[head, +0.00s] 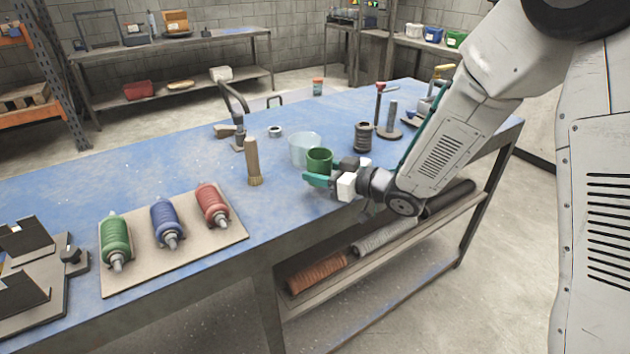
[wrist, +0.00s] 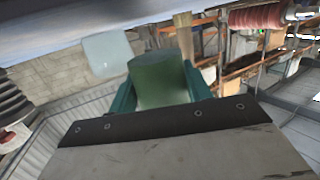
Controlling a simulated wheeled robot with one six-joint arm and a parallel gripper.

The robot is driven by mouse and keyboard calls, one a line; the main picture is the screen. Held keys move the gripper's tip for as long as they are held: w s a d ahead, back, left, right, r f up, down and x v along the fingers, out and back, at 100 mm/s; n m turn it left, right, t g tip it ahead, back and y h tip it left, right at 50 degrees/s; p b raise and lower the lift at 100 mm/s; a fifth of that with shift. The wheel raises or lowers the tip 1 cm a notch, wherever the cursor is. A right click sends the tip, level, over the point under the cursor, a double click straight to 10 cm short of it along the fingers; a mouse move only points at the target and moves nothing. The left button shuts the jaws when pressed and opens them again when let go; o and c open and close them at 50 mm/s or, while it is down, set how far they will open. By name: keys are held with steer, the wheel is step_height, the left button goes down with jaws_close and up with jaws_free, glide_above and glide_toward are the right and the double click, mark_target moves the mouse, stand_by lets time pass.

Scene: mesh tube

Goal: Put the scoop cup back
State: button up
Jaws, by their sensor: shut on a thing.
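A green cup (head: 320,160) is held at my gripper (head: 318,179), over the front part of the blue table. In the wrist view the green cup (wrist: 160,80) sits between the two teal fingers of my gripper (wrist: 160,88), which are shut on it. A pale translucent cup (head: 302,146) stands on the table just behind the green cup in the head view. It also shows in the wrist view (wrist: 106,54), apart from the fingers. I cannot tell which cup the task calls the scoop cup, though the green one is in my grip.
A brush (head: 253,163) stands upright to the left. A dark spool (head: 362,136) stands behind my wrist, near a round-based stand (head: 389,130). Table between board and cups is mostly clear.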

steer(key=f, duration=0.1)
steer(key=d+f, duration=0.1)
steer(key=f, duration=0.1)
steer(key=shift+d, duration=0.2)
steer(key=shift+s+a+f, duration=0.1)
steer(key=shift+a+f, duration=0.05)
steer(key=shift+a, duration=0.2)
steer(key=shift+f, duration=0.15)
steer(key=o, duration=1.1)
steer(key=shift+d, duration=0.1)
